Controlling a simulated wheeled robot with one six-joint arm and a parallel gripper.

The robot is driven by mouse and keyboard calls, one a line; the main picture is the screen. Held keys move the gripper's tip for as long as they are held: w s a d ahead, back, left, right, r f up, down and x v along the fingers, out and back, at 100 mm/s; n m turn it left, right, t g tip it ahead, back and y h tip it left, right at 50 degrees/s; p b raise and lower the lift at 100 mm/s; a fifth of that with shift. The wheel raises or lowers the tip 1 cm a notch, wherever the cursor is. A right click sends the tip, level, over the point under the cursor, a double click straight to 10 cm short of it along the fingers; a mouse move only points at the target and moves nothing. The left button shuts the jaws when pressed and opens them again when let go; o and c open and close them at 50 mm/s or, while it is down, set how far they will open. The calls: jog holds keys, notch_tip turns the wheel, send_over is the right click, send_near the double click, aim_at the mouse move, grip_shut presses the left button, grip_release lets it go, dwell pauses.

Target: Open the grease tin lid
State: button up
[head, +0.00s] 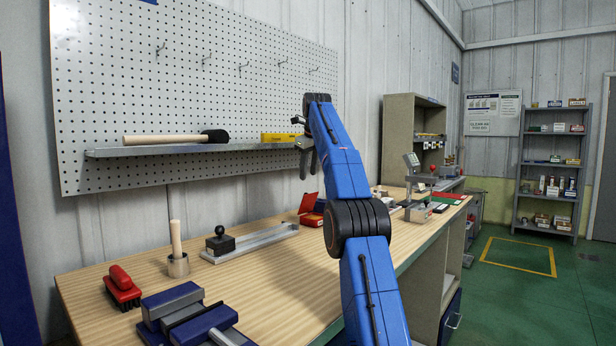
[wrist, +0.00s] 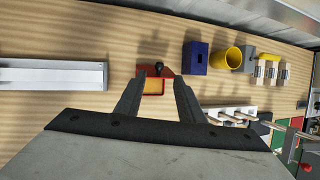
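The small red grease tin (head: 312,219) sits on the workbench toward the wall. Its red lid (head: 307,202) appears raised and tilted up at the back. In the wrist view the tin (wrist: 153,88) shows a yellow-orange inside with a red strip and a dark knob (wrist: 158,68) behind it. My gripper (head: 308,172) hangs above the tin, pointing down, with its fingers apart. In the wrist view my gripper's fingers (wrist: 157,82) frame the tin, with nothing seen held between them. The gap in height to the tin is hard to judge.
A metal tray (head: 255,242) with a black-knobbed block lies left of the tin. A shelf (head: 190,150) with a mallet runs along the pegboard. A blue block (wrist: 195,58) and yellow cup (wrist: 225,60) stand near the tin. A blue vise (head: 185,312) is at front.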

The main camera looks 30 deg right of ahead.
aim_at(306, 202)
jog(key=shift+c, duration=0.5)
jog(key=shift+s, duration=0.1)
jog(key=c, duration=0.5)
jog(key=shift+s+d+f, duration=0.1)
jog(key=shift+s+d, duration=0.1)
jog(key=shift+d, duration=0.1)
grip_shut()
jog(key=s+d+f+t+y, duration=0.1)
jog(key=s+d+f+y, duration=0.15)
jog(key=s+d, duration=0.4)
jog(key=shift+n+t+y, duration=0.3)
jog(key=shift+y, duration=0.35)
jog(key=x, duration=0.3)
jog(key=a+x, duration=0.1)
jog(key=x, duration=0.2)
jog(key=a+x, duration=0.1)
jog(key=x, duration=0.2)
jog(key=shift+s, duration=0.35)
jog(key=shift+w+a+r, duration=0.2)
jog(key=shift+w+r, duration=0.05)
jog(key=shift+w, duration=0.25)
jog(key=shift+w+a+r, duration=0.15)
jog(key=shift+w+r, duration=0.1)
jog(key=shift+w, duration=0.25)
